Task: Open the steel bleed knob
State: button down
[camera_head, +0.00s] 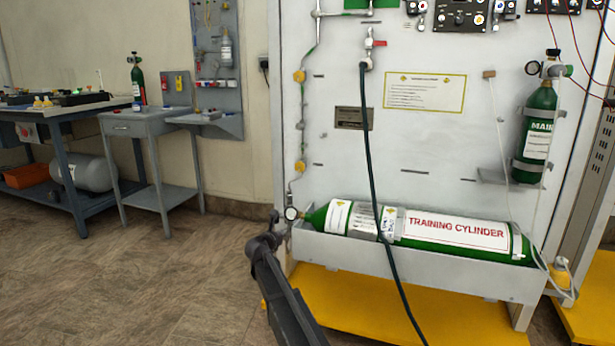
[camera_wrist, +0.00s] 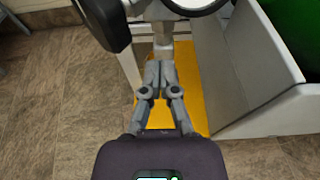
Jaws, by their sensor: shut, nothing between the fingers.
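The green training cylinder (camera_head: 455,228) lies in a grey tray (camera_head: 420,272) on the panel. A round gauge (camera_head: 291,213) and small steel fittings sit at its left end. My gripper (camera_head: 275,216) is beside that gauge, at its left. In the wrist view my gripper (camera_wrist: 158,66) is shut and empty. A small grey steel piece (camera_wrist: 163,45), perhaps the bleed knob, shows just beyond the fingertips. I cannot tell whether they touch. Part of the round gauge (camera_wrist: 195,5) shows at the top edge. The knob cannot be made out clearly in the head view.
A yellow base plate (camera_head: 400,315) lies under the panel. A dark hose (camera_head: 373,160) hangs in front of the cylinder. The tray wall (camera_wrist: 245,75) stands right of my gripper. A dark rounded part (camera_wrist: 106,24) is at upper left. The floor at left is clear.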

jog(key=shift+a, duration=0.35)
dwell(0.5)
jog(key=shift+w+a+r+p, duration=0.1)
jog(key=shift+w+r+p, duration=0.05)
jog(key=shift+r+p, duration=0.15)
dwell(0.5)
jog(key=s+a, duration=0.2)
jog(key=s, duration=0.3)
jog(key=shift+s, duration=0.35)
jog(key=shift+s+d, duration=0.1)
dwell(0.4)
jog(key=shift+s+d+f, duration=0.1)
jog(key=shift+s+d, duration=0.7)
jog(key=shift+d, duration=0.1)
jog(key=shift+w, duration=0.2)
jog(key=w+d, duration=0.2)
jog(key=w, duration=0.4)
jog(key=shift+d, duration=0.15)
dwell(0.3)
